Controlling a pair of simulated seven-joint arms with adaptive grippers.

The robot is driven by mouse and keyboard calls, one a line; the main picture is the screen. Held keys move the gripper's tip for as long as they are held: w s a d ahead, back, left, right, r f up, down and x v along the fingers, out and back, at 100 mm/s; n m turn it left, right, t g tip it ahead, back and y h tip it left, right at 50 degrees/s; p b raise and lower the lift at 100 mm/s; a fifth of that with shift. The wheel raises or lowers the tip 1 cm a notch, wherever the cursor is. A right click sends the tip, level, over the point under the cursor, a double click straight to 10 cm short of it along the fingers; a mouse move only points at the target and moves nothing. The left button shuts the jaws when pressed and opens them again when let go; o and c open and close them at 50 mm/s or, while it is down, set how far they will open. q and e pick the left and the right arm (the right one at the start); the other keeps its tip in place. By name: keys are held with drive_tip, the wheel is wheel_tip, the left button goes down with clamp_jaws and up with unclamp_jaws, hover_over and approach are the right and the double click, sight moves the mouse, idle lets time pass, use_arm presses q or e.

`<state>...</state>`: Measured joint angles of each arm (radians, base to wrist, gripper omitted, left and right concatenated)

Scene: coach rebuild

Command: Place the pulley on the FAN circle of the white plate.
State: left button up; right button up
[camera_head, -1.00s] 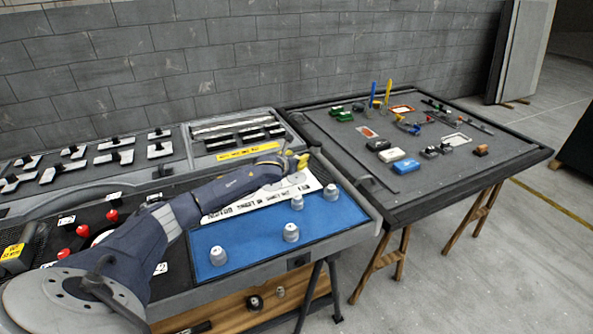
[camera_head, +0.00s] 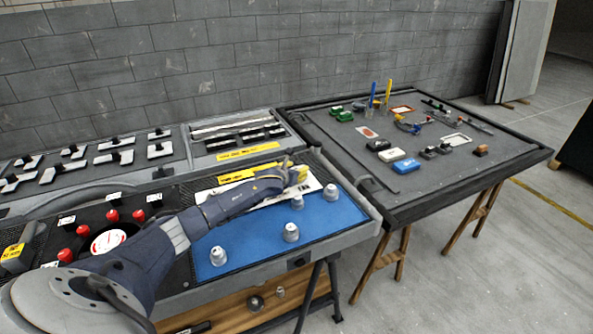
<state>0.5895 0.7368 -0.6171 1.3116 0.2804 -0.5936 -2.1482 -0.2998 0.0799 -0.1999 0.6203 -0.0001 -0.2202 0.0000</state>
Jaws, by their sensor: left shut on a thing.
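My left arm reaches in from the lower left, and its gripper (camera_head: 298,176) is over the white plate (camera_head: 317,184). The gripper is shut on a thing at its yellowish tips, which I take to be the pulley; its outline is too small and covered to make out. The plate lies flat behind the blue mat (camera_head: 252,238). My arm and gripper cover much of the plate, and I cannot read the FAN circle. My right gripper is not in view.
Several grey capped pieces, such as one near the front (camera_head: 291,232), stand on the blue mat close to the plate. Red knobs (camera_head: 112,215) sit left of my arm. A dark table (camera_head: 440,185) with small parts stands at the right.

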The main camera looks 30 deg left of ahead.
use_arm(q)
drive_tip(key=o, duration=1.2)
drive_tip(key=shift+r, duration=0.1)
drive_tip(key=shift+v, duration=6)
drive_tip(key=shift+d, duration=0.1)
